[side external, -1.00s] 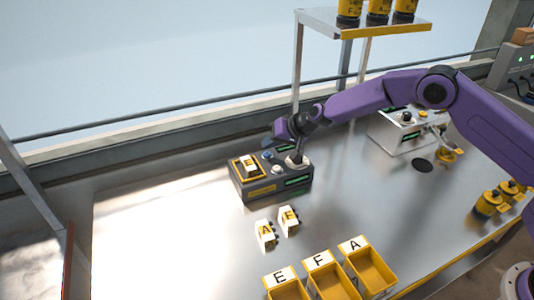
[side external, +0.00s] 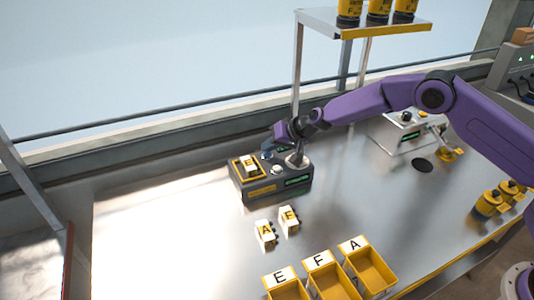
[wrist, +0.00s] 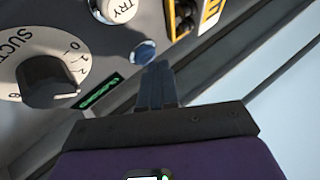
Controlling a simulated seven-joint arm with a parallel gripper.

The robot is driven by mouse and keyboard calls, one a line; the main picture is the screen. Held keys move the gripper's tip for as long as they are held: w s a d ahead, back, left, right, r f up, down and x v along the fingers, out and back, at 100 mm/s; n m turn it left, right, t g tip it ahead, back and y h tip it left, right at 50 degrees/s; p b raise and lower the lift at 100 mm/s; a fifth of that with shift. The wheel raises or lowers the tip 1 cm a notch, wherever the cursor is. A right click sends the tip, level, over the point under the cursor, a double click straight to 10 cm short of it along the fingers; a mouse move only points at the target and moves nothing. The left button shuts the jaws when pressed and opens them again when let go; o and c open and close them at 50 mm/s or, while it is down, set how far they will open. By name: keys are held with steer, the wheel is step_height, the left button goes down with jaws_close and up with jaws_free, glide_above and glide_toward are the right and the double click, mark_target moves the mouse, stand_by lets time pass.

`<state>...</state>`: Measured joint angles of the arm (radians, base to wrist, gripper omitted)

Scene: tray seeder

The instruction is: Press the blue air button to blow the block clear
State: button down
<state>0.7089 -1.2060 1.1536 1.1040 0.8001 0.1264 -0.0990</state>
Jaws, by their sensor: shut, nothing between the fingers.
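The blue button (wrist: 144,52) is on the grey console (side external: 262,190), behind the white button, and shows small in the side view (side external: 267,155). My gripper (wrist: 160,68) is shut and empty, its fingertips right beside the blue button in the wrist view. I cannot tell whether they touch it. In the side view my gripper (side external: 278,151) is low over the back of the console. A block marked E (side external: 249,163) sits in the yellow-framed seat on the console's left, its edge just in the wrist view.
The console also has a white TRY button (wrist: 117,8) and a suction knob (wrist: 46,80). Two white blocks, A (side external: 265,232) and F (side external: 288,218), lie in front. Yellow bins (side external: 371,272) stand at the front edge. The table's left is clear.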

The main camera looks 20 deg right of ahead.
mark_target(270, 154)
steer(key=shift+f, duration=0.45)
stand_by(0.6)
steer(key=shift+r, duration=0.95)
steer(key=shift+r, duration=0.1)
steer(key=shift+r, duration=2.45)
steer(key=shift+s, duration=0.1)
